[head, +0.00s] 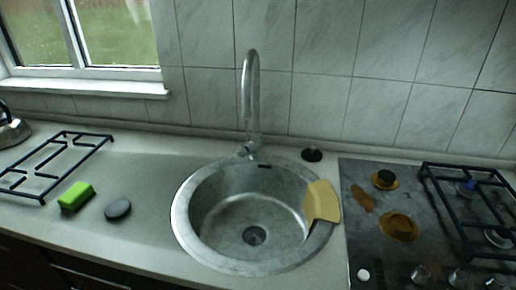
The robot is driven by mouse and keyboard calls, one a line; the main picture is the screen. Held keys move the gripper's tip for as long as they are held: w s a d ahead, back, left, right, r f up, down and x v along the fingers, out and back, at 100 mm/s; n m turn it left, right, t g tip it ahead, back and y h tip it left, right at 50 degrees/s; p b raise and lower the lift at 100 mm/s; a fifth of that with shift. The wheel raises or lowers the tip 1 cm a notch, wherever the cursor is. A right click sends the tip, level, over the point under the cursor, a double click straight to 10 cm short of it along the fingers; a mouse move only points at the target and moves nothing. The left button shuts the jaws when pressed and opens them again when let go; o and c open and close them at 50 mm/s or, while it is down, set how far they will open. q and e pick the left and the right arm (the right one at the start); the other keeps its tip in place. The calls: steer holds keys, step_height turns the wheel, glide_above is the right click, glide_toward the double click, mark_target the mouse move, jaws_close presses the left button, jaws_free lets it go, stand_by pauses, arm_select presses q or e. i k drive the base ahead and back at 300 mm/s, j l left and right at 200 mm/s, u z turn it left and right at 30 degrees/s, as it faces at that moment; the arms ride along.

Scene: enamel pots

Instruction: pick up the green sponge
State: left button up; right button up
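A bright green sponge (76,196) lies on the light countertop, left of the round metal sink. A dark grey oval object (118,209) lies just to its right, apart from it. A black metal grate (55,160) lies behind and to the left of the sponge. Neither of my grippers shows in the head view.
The sink (185,229) has a tall faucet (250,100) behind it. A yellow cloth or sponge (322,202) rests on its right rim. A stained hob (358,238) with a second grate (447,203) is at right. A kettle (12,130) stands far left. The counter between the grate and sink is mostly clear.

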mark_target(76, 198)
steer(key=u, duration=1.3)
steer(key=z, duration=0.45)
steer(key=i+j+z, duration=0.25)
steer(key=j+z, duration=0.3)
steer(key=i+j+z, duration=0.1)
steer(key=j+z, duration=0.15)
steer(key=j, duration=0.2)
steer(key=j+z, duration=0.3)
steer(key=i+j, duration=0.05)
